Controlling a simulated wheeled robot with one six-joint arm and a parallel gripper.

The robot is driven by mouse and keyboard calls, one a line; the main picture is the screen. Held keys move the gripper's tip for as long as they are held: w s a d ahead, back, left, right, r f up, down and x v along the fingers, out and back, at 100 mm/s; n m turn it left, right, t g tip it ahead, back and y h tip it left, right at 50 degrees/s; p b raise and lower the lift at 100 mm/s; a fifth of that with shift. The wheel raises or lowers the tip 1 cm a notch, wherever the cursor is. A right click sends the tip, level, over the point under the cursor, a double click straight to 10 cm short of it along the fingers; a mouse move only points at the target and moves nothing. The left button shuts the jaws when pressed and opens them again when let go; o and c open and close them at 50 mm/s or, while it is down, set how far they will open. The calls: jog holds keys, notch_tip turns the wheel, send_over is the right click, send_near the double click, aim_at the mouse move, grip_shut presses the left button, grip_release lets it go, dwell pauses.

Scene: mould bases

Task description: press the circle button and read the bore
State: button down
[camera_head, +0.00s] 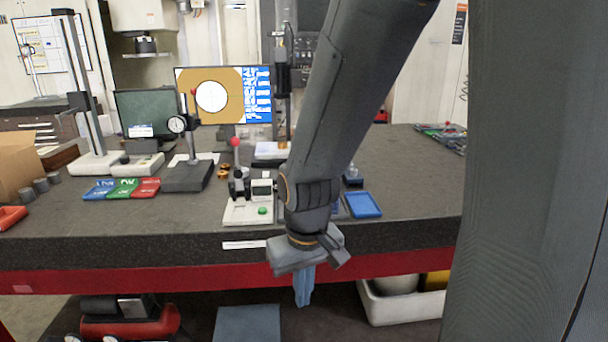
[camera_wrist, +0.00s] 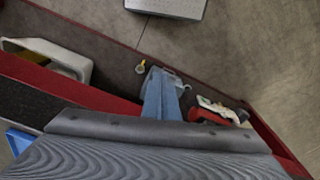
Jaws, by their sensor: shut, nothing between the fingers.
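My gripper (camera_head: 304,288) hangs in front of the red front edge of the bench, its blue fingers pointing down, shut and empty. Its fingers also show in the wrist view (camera_wrist: 160,98), over the lower shelf and floor. A screen (camera_head: 250,95) at the back of the bench shows a white circle on a brown ground, beside a blue and white panel too small to read. A white base (camera_head: 238,214) with a green button (camera_head: 262,211) and a small display stands near the front edge, left of my arm. I cannot tell which control is the circle button.
Red, green and blue labelled trays (camera_head: 123,188) lie on the left, near a dial gauge stand (camera_head: 187,176). A blue tray (camera_head: 363,205) lies right of my arm. My arm hides part of the bench middle. The right of the grey bench top (camera_head: 410,180) is mostly clear.

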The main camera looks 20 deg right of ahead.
dwell(0.3)
notch_tip(320, 180, up, 9)
jog(key=t+p, duration=0.1)
jog(key=p, duration=0.6)
jog(key=shift+f, duration=0.2)
jog(key=shift+d, duration=0.1)
jog(key=shift+d, duration=0.15)
